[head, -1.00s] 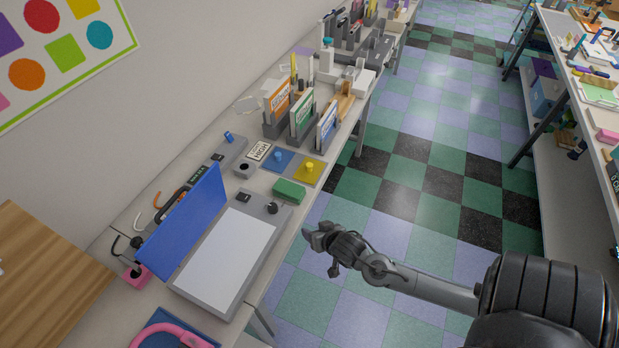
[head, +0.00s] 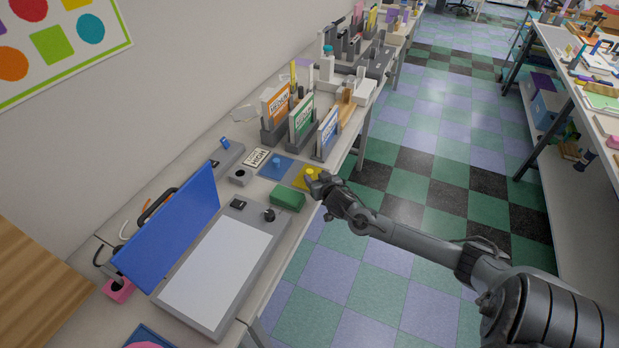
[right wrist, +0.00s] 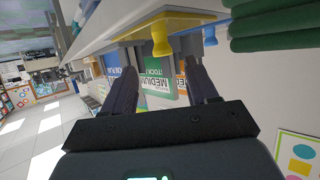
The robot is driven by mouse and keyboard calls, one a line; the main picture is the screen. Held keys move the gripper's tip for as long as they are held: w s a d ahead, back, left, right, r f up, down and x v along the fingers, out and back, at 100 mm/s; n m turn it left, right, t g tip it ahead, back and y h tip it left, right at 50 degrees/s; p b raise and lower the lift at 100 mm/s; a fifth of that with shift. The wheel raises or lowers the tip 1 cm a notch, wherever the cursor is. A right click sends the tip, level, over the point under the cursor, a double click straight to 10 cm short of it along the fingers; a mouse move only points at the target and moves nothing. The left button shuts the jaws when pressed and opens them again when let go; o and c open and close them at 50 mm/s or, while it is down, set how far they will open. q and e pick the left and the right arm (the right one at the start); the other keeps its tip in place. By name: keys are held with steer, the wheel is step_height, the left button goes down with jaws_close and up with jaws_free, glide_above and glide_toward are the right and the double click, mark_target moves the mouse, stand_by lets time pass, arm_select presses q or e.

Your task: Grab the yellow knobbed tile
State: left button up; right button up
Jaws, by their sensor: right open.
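The yellow knobbed tile (head: 299,179) lies flat on the left bench, right of a blue knobbed tile (head: 274,165). My right gripper (head: 315,182) is at the bench's front edge, close beside the yellow tile, and covers part of it in the head view. In the right wrist view the scene looks upside down. The yellow tile (right wrist: 178,20) and its knob (right wrist: 160,46) show beyond the two spread fingers (right wrist: 160,72), with the knob roughly in line with the gap. The gripper is open and empty. Whether a finger touches the tile I cannot tell. My left gripper is not in view.
A green block (head: 288,196) lies just in front of the tiles. Upright card holders (head: 301,124) stand behind them. A device with a raised blue lid (head: 170,235) takes up the nearer bench. The checkered floor (head: 400,200) to the right is open.

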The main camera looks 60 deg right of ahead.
mark_target(309, 170)
steer(key=shift+x, duration=2.55)
steer(key=shift+w+a, duration=0.1)
steer(key=shift+w, duration=0.05)
jaws_close()
steer(key=shift+r, duration=0.2)
